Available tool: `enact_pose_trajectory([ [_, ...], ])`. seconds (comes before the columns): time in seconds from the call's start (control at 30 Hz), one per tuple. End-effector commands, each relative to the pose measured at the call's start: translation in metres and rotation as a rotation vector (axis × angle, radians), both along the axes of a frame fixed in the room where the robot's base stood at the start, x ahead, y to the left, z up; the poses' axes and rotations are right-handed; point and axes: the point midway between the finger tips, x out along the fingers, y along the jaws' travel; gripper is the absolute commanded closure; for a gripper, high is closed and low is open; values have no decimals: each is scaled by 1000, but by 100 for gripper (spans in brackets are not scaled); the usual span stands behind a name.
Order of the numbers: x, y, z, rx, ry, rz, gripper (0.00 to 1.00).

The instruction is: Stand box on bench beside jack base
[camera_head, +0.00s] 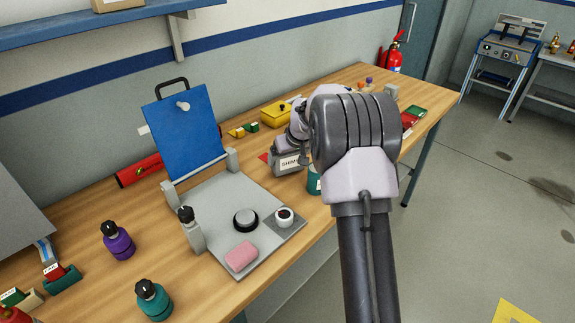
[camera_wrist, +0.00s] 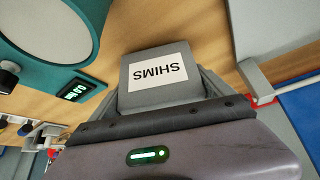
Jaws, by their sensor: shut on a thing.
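A grey box labelled SHIMS (camera_head: 287,163) is held by my gripper (camera_head: 296,140) at the bench's middle, right of the grey base plate with the blue upright panel. In the wrist view the box (camera_wrist: 150,91) sits between my gripper's fingers (camera_wrist: 165,100), its label upside down. The frames do not show clearly whether the box touches the wooden bench (camera_head: 75,230). I cannot tell for certain which thing is the jack base. A grey base plate (camera_head: 222,205) with a blue panel (camera_head: 185,130) stands left of the box.
A teal device with a display (camera_wrist: 75,90) stands close to the box; my arm hides most of it in the head view (camera_head: 314,181). A yellow case (camera_head: 282,112) lies behind. Purple (camera_head: 118,240) and teal (camera_head: 153,299) bottles stand at the front left. A pink block (camera_head: 241,256) lies on the plate.

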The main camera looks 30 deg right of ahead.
Motion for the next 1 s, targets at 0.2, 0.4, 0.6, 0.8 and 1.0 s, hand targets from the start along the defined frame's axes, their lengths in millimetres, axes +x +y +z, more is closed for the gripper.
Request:
enact_pose_trajectory([
  [0.2, 0, 0, -9, -1, -1, 0, 67],
  [0.4, 0, 0, -13, -1, 0, 0, 5],
  [0.6, 0, 0, -12, -1, 0, 0, 0],
  [0.8, -8, 0, 11, -2, -3, 0, 0],
  [1.0, -38, 2, 62, -2, -3, 0, 0],
])
